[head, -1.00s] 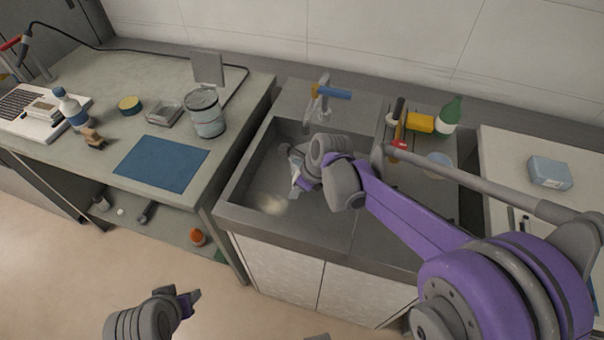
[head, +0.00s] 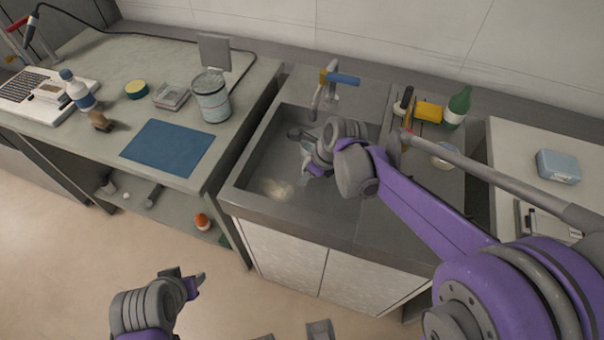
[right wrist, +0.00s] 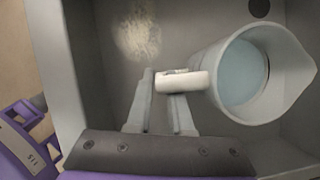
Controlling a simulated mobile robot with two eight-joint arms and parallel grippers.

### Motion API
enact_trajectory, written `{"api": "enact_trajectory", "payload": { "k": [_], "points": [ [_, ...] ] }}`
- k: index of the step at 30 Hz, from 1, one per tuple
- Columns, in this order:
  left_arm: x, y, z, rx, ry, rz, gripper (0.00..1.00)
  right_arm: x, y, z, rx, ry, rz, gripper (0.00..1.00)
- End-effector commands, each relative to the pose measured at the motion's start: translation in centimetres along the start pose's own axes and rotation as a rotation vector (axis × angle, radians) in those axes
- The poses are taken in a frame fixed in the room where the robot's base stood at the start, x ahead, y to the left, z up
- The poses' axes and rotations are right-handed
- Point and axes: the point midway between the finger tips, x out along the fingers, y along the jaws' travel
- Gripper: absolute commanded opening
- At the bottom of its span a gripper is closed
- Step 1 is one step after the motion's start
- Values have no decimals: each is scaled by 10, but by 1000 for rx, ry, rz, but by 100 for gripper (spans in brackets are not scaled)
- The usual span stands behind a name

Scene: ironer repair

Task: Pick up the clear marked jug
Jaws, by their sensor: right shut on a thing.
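The clear marked jug (right wrist: 262,75) is in the sink, seen from above in the right wrist view, with a pale bluish inside and its spout to the right. My right gripper (right wrist: 164,88) is shut on its white handle (right wrist: 183,80), left of the jug's body. No markings can be made out. In the head view my right gripper (head: 308,168) reaches down into the sink and hides most of the jug. My left gripper (head: 188,284) hangs low over the floor, apart from everything; its jaw state is unclear.
The sink (head: 240,200) has walls around the jug and a tap (head: 330,85) behind it. A workbench on the left holds a can (head: 212,100), a blue mat (head: 167,147) and a bottle (head: 78,92). A green bottle (head: 458,107) and yellow sponge (head: 428,112) stand right of the tap.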

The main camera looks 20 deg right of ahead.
Motion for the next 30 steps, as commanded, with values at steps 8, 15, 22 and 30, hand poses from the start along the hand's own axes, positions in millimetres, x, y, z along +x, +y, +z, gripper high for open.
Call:
{"api": "enact_trajectory", "payload": {
  "k": [8, 15, 22, 30],
  "points": [
    [2, 0, 2, 0, -1, 0, 50, -12, 0, -31, 2, 0, -2, 0],
    [4, 0, 3, 0, -2, 0, 50, -22, 0, -54, 2, -1, -1, 0],
    [2, 0, 2, 0, -1, 0, 50, -36, 0, -58, -2, -1, -1, 0],
    [-2, 0, -1, 0, 1, 0, 50, -63, 0, -46, -1, -1, -1, 0]
  ]
}}
